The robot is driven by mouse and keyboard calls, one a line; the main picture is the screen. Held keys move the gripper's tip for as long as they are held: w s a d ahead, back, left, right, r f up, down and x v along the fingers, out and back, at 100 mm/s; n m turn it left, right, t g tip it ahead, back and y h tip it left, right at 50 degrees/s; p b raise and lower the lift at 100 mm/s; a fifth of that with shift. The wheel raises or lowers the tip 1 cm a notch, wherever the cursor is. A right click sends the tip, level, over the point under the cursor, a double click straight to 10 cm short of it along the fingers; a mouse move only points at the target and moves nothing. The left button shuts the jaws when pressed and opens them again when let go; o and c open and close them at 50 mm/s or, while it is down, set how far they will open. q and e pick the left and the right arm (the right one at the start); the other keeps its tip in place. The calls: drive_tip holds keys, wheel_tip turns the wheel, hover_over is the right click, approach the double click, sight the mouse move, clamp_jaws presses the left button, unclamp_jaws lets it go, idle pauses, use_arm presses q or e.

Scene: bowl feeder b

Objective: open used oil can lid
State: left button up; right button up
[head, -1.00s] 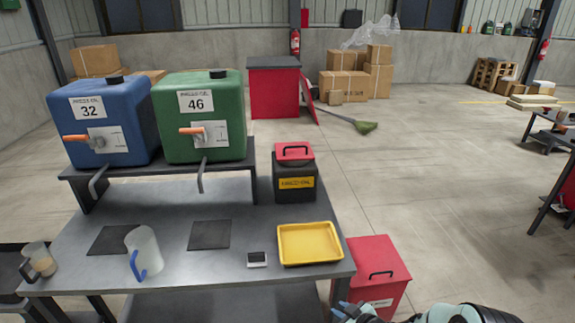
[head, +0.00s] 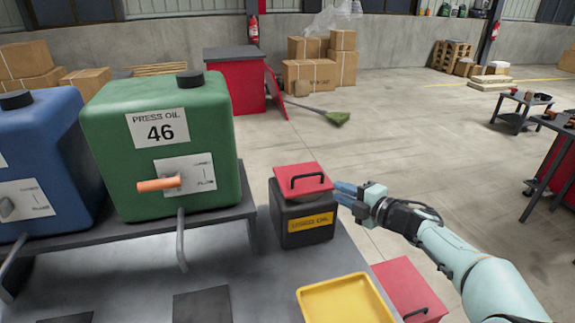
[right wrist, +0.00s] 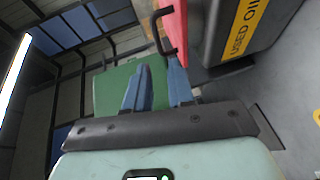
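The used oil can (head: 306,224) is a black box with a yellow label, on the table's right end. Its red lid (head: 290,174) with a black handle (head: 305,180) lies shut on top. My right gripper (head: 341,192) is just right of the lid, about level with it, and appears apart from it. In the right wrist view, the two blue fingers of the right gripper (right wrist: 158,66) are apart with nothing between them. The handle (right wrist: 160,32) and red lid (right wrist: 174,22) show just beyond the fingertips, with the black can (right wrist: 212,36) to the right. My left gripper is out of view.
Green (head: 165,120) and blue (head: 40,160) oil tanks stand on a raised shelf left of the can. A yellow tray (head: 345,301) lies in front of it. A red bin (head: 412,287) stands right of the table, below my arm. Open floor lies beyond.

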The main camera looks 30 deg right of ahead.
sight(309, 176)
drive_tip(key=p+x, duration=0.1)
drive_tip(key=x, duration=1.2)
drive_tip(key=shift+w+r, duration=0.1)
drive_tip(key=shift+w, duration=0.15)
clamp_jaws()
